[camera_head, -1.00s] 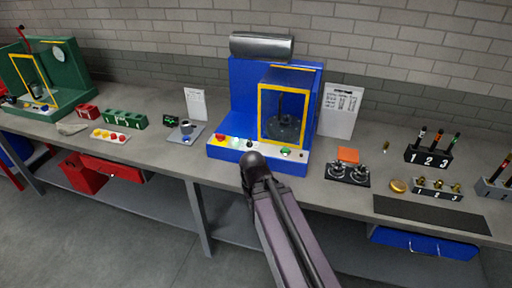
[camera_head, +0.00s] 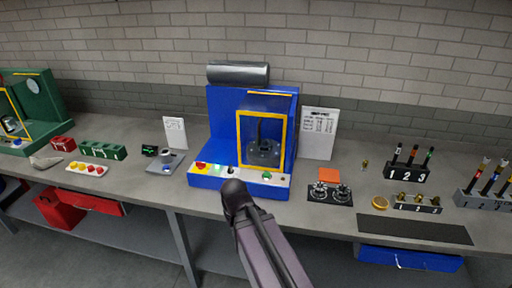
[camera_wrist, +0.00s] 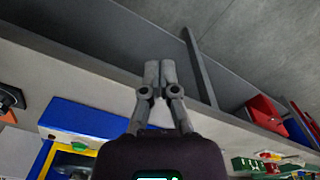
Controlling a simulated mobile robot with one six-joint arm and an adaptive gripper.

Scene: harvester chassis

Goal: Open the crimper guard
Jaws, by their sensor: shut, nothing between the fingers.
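The blue crimper (camera_head: 222,115) stands on the bench in the middle of the head view. Its guard (camera_head: 239,145), a clear box with a yellow frame, is closed over the dark crimping head (camera_head: 263,152). A strip of buttons runs along the crimper's front edge. In the wrist view, part of the blue crimper (camera_wrist: 90,118) and a yellow edge of the guard (camera_wrist: 45,158) show at lower left. My gripper (camera_wrist: 153,68) is shut and empty in the wrist view, apart from the guard. In the head view my arm rises below the crimper's front and the fingers cannot be made out.
A grey cylinder (camera_head: 238,73) sits above the crimper. A paper sheet (camera_head: 319,133) stands at its right, and a black plate with two metal fixtures (camera_head: 330,192) lies further right. A green machine (camera_head: 40,105) stands far left. A red bin (camera_head: 65,210) is under the bench.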

